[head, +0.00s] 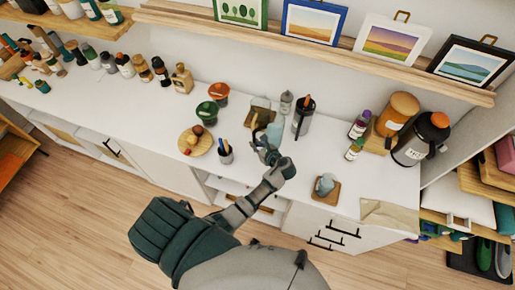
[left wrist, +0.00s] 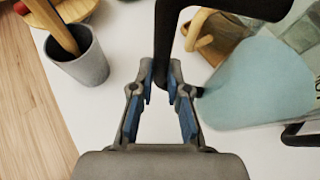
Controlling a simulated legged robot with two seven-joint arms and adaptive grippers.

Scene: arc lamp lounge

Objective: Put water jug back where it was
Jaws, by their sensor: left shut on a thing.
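The water jug (head: 275,131) appears as a pale blue vessel on or just above the white counter, largely behind my gripper in the head view. In the left wrist view its pale blue body (left wrist: 262,82) fills the right side, with a black handle (left wrist: 168,42) running down between my fingers. My left gripper (head: 268,153) is shut on this handle; its blue-padded fingertips (left wrist: 164,88) sit on either side of it. I cannot tell whether the jug's base touches the counter. My right gripper is not in view.
A grey utensil cup (head: 226,154) and a round board (head: 191,148) stand left of the jug. Free counter (head: 350,160) lies between.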

